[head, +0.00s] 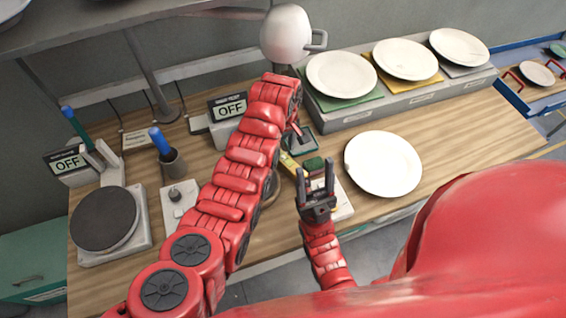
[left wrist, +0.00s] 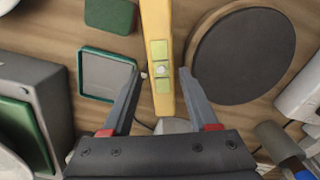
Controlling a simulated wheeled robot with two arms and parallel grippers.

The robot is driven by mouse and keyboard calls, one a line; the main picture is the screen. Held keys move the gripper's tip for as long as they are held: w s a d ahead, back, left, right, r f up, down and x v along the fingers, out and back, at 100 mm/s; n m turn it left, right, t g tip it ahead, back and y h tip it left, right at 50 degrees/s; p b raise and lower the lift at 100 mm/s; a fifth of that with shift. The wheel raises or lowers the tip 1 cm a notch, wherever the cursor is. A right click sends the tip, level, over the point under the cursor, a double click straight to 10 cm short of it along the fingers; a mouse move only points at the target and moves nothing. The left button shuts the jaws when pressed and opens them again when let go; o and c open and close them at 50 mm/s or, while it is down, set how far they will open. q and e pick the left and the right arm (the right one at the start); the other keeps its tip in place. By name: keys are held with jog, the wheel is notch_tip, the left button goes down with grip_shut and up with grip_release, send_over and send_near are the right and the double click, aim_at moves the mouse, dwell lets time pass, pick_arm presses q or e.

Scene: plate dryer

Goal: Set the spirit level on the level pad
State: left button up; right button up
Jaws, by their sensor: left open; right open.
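The yellow spirit level (head: 290,166) with green vials lies on the wooden bench, partly hidden behind my left arm in the head view. In the left wrist view the spirit level (left wrist: 160,45) runs between the fingertips of my open left gripper (left wrist: 162,72); I see a gap to the right finger, and contact on the left is unclear. A square grey pad with a green rim (left wrist: 108,74) is left of it; it also shows in the head view (head: 304,143). I cannot tell if this is the level pad. My right gripper (head: 315,185) is open and empty, fingers upward.
A dark round disc (left wrist: 243,55) is close right of the level. A green block (left wrist: 110,14) lies beyond the pad. A white plate (head: 383,163) lies to the right. Plates on a raised shelf (head: 410,96) line the back. A hotplate (head: 105,218) stands at left.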

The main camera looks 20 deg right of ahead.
aim_at(283, 157)
pick_arm(q)
jog(key=shift+f, duration=0.7)
notch_tip(283, 157, down, 5)
jog(key=shift+a+r+b, duration=0.1)
jog(key=shift+r+b, duration=0.05)
jog(key=shift+b, duration=0.75)
jog(key=shift+r, duration=0.1)
grip_shut()
